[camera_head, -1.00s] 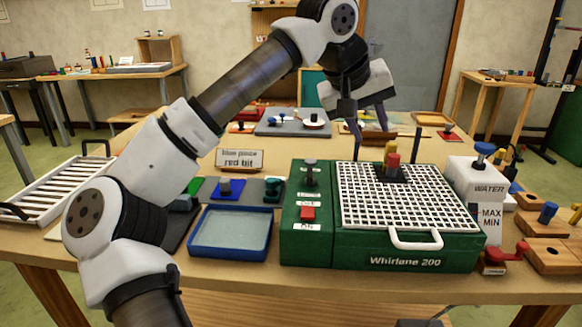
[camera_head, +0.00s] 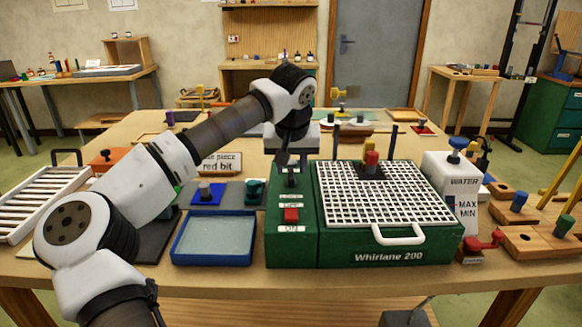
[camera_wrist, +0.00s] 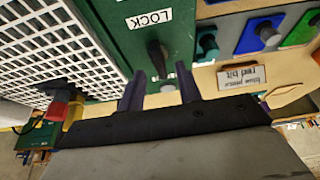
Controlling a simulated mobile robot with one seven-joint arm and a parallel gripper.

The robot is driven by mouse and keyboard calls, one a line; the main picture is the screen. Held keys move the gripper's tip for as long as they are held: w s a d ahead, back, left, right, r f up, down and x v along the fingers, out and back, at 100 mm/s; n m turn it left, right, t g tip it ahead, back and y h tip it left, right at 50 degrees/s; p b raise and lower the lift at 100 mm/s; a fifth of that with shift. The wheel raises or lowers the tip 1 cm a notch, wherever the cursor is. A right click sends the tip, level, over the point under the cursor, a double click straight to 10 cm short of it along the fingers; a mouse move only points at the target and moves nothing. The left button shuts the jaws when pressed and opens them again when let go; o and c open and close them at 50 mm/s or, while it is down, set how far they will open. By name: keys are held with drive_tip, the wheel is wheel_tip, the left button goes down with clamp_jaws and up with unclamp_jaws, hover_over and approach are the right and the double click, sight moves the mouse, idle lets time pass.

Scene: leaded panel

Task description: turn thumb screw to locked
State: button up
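The thumb screw is a dark upright knob (camera_wrist: 157,55) on the green side panel of the grinder; in the wrist view it stands beside a white LOCK label (camera_wrist: 149,19). In the head view the thumb screw (camera_head: 291,179) is at the back of the left green panel, partly hidden by my gripper (camera_head: 286,158). In the wrist view my gripper (camera_wrist: 160,71) has its two purple fingers apart. The knob shows between and just beyond the fingertips; I cannot tell whether they touch it. Nothing is held.
The red switch (camera_head: 291,214) is in front on the same panel. The white grid (camera_head: 385,193) with red and yellow bits lies right. A blue tray (camera_head: 214,238) is left, a water tank (camera_head: 452,170) right. A sign (camera_head: 221,163) stands behind.

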drive_tip(key=shift+x, duration=1)
clamp_jaws()
